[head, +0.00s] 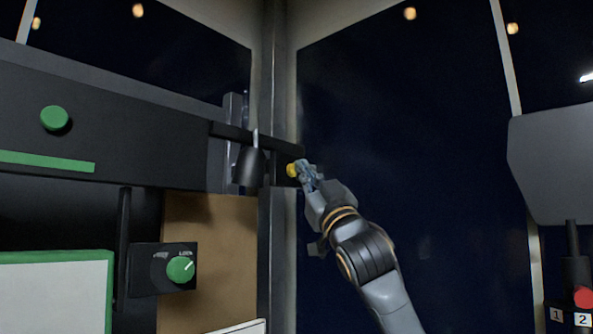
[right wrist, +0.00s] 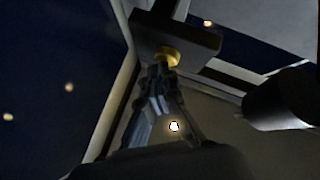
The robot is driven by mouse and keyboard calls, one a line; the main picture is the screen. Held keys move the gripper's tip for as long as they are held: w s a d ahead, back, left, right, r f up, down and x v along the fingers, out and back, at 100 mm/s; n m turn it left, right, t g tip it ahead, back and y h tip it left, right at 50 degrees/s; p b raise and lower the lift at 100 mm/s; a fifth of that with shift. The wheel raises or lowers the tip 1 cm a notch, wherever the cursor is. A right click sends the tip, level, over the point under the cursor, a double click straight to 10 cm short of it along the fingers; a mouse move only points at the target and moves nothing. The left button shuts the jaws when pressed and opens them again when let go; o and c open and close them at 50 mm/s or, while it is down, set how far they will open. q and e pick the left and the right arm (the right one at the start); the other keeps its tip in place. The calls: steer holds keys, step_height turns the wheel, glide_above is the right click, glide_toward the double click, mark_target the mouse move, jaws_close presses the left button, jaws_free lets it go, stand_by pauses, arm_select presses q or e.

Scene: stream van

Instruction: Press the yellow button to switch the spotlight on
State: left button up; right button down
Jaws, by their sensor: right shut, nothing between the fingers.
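The yellow button (head: 291,170) sits at the right end of a dark bar on the wall, in the middle of the head view. It also shows in the right wrist view (right wrist: 167,57), under a dark mount. My right gripper (head: 300,167) is shut and empty, with its fingertips right at the button. In the right wrist view the closed fingertips (right wrist: 160,70) are just below the button, touching it or very near; I cannot tell which. The black spotlight (head: 249,166) hangs just left of the button. No lit beam from it is clear. My left gripper is not in view.
A green button (head: 55,118) is on the dark panel at left. A green knob (head: 180,269) is on a black box below it. A red button (head: 584,297) is at far right. Dark windows stand behind my arm.

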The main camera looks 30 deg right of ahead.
steer(key=shift+s, duration=0.1)
steer(key=s+d+b, duration=0.1)
steer(key=s+d, duration=0.1)
steer(key=s, duration=0.3)
steer(key=shift+s+d+b, duration=0.2)
steer(key=shift+s+b, duration=0.1)
steer(key=shift+s, duration=0.05)
steer(key=shift+f, duration=0.1)
stand_by(0.6)
